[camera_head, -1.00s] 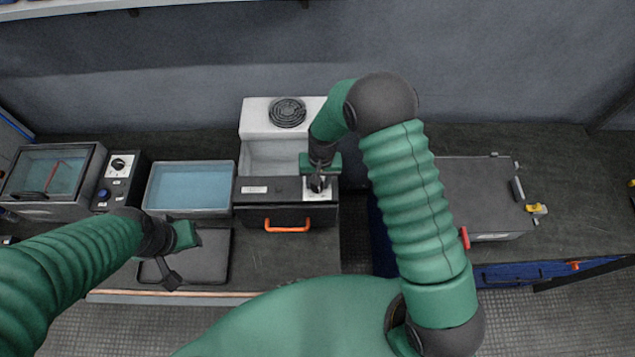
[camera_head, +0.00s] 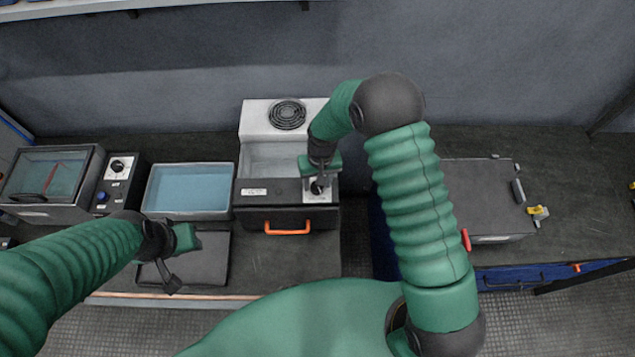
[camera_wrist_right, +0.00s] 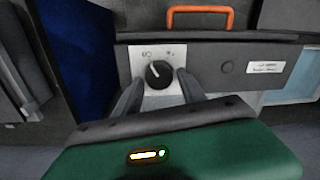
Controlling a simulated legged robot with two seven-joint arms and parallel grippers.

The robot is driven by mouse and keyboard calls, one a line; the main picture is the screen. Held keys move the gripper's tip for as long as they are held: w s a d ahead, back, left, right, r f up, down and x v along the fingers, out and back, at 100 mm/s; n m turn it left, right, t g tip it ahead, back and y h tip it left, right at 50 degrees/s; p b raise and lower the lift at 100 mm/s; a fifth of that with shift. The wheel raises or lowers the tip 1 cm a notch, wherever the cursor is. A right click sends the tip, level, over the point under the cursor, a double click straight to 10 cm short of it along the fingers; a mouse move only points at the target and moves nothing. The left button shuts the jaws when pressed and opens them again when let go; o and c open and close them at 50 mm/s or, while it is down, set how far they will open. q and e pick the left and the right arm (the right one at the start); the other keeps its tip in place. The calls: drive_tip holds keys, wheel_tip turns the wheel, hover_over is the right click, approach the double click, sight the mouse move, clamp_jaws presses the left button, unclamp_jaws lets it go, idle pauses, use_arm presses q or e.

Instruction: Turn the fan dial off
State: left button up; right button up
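The fan dial (camera_head: 317,187) is a black knob on a white plate at the right end of the dark front panel (camera_head: 268,191) of the fan unit. In the right wrist view the dial (camera_wrist_right: 158,74) shows plainly, its white pointer mark tilted toward the upper left. My right gripper (camera_head: 319,177) is just above the dial. Its two fingers (camera_wrist_right: 158,90) are spread, one on each side of the dial, with gaps between, and hold nothing. My left gripper (camera_head: 170,272) hangs over the black tray (camera_head: 205,265), away from the dial; its finger opening is unclear.
The fan unit has a round grille (camera_head: 287,114) and an orange handle (camera_head: 287,231). A blue-filled basin (camera_head: 190,188) and another dial box (camera_head: 118,180) stand left. A grey case (camera_head: 485,195) with a red handle (camera_head: 466,240) stands right.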

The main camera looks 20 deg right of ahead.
drive_tip(key=shift+o, duration=0.8)
drive_tip(key=shift+s+f, duration=0.1)
drive_tip(key=shift+s, duration=0.05)
wheel_tip(320, 180, up, 17)
drive_tip(key=d+b, duration=0.1)
drive_tip(key=b, duration=0.1)
drive_tip(key=shift+f+b, duration=0.15)
drive_tip(key=shift+b, duration=0.25)
drive_tip(key=shift+s, duration=0.1)
drive_tip(key=s+d+f+t+b, duration=0.1)
drive_tip(key=s+d+f+b, duration=0.1)
drive_tip(key=s, duration=0.5)
drive_tip(key=s+d+f+t+b, duration=0.1)
drive_tip(key=s+d+f+b, duration=0.1)
drive_tip(key=s+f, duration=0.3)
drive_tip(key=s, duration=0.3)
drive_tip(key=shift+d+n+h, duration=0.15)
drive_tip(key=shift+n+h, duration=0.25)
